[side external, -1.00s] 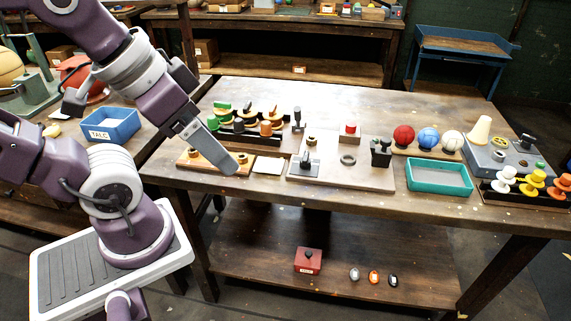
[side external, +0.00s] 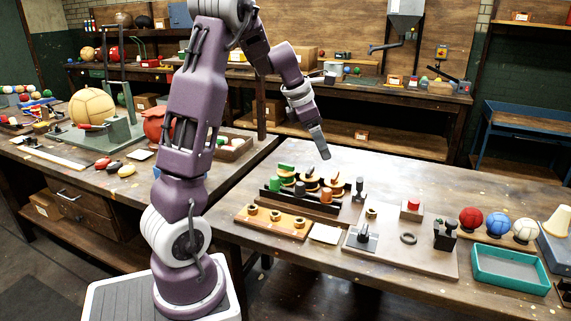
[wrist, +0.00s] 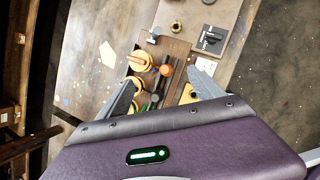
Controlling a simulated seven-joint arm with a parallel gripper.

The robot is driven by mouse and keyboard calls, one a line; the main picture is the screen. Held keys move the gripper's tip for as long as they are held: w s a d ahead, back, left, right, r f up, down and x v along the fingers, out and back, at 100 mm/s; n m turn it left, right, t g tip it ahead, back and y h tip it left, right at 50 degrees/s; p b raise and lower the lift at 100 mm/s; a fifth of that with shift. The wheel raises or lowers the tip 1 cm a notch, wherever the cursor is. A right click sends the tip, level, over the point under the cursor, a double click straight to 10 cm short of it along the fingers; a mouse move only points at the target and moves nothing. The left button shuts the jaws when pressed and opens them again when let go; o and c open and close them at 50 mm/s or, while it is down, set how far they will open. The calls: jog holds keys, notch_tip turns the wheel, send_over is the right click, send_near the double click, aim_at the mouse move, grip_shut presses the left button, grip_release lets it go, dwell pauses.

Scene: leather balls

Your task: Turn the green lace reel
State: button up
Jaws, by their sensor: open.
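A dark rack (side external: 262,193) on the middle table holds several reels. A green reel (side external: 275,184) stands at its left end, with a dark one and an orange reel (side external: 326,195) to its right. Behind them are yellowish discs, one with a green top (side external: 286,169). My gripper (side external: 325,155) hangs above and behind the rack's right part, apart from it. In the wrist view my gripper (wrist: 165,88) is open and empty, its fingers spread either side of the rack. The orange reel (wrist: 166,70) shows between them; the green reel is mostly hidden or too small to tell.
An orange-brown wooden strip (side external: 240,218) with brass rings lies in front of the rack. A grey board (side external: 425,262) with fittings is to the right, then a teal tray (side external: 480,275) and several balls. The table behind the rack is clear.

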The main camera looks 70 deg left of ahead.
aim_at(286, 165)
jog(key=s+a+f+n+g+y, duration=0.1)
jog(key=a+f+n, duration=0.25)
jog(key=a, duration=0.25)
jog(key=s+a+f+n+y, duration=0.1)
jog(key=s+a+f+n, duration=0.1)
jog(key=a+n, duration=0.25)
jog(key=s+a+f+n+g, duration=0.1)
jog(key=a+f+n, duration=0.2)
jog(key=a, duration=0.3)
jog(key=shift+y, duration=0.3)
jog(key=x, duration=0.7)
jog(key=shift+a+f, duration=0.1)
jog(key=shift+a, duration=0.35)
jog(key=shift+c, duration=0.3)
jog(key=c, duration=1.3)
